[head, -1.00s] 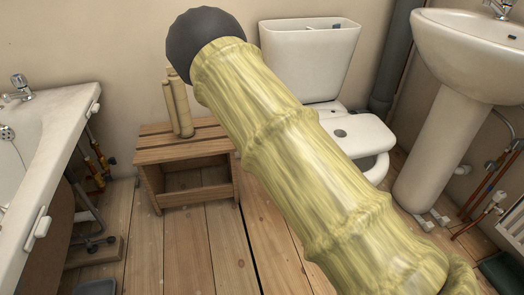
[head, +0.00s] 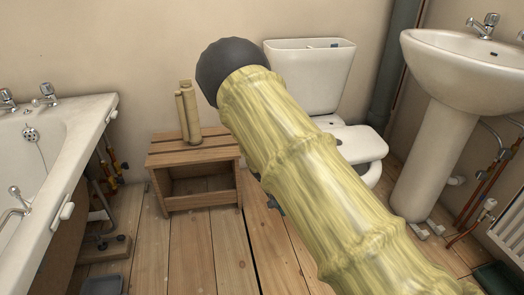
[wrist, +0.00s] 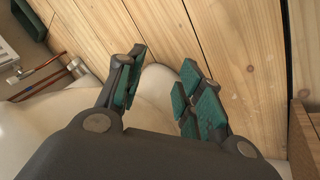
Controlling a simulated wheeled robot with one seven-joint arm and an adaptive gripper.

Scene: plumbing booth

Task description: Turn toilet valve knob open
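The white toilet (head: 308,80) stands at the back wall in the head view, its bowl partly hidden behind my arm. I cannot pick out a toilet valve knob in either view. In the wrist view my gripper (wrist: 160,85) is open and empty, with teal pads on its two spread fingers. Behind the fingers are floorboards and a rounded white fixture. In the head view my arm covers the middle and my gripper is mostly hidden.
A wooden stool (head: 199,142) with beige bottles (head: 187,112) stands left of the toilet. The bathtub (head: 60,150) is at left, the pedestal sink (head: 440,130) at right. Copper pipes (head: 478,195) and a radiator (head: 508,232) are at far right. Bare floorboards (head: 185,255) lie between.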

